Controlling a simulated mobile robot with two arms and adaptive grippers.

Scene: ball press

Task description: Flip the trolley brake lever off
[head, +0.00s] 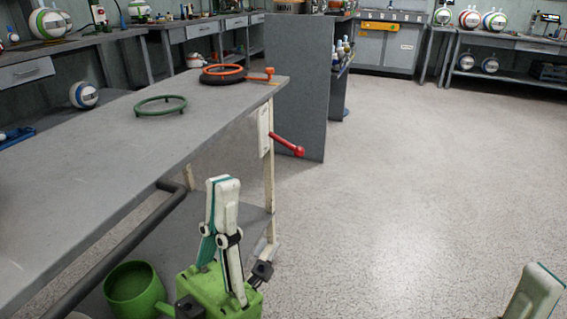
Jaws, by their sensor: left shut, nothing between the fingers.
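The trolley (90,170) has a grey top, cream legs and a lower shelf. On its far right leg is a pale plate with a red lever (287,145), which slants out to the right and slightly down. I take this to be the brake lever. My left gripper (223,182) points up with its fingers shut and empty. In the picture it is below and left of the lever, apart from it, beside the trolley's near right side. My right gripper (540,285) shows only as a pale fingertip at the bottom right corner, so its opening cannot be judged.
A green ring (160,99) and an orange ring on a black base (223,73) are on the trolley top. A dark push bar (115,250) runs along its near side. A grey panel (298,90) stands behind the lever. The floor (430,180) to the right is clear.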

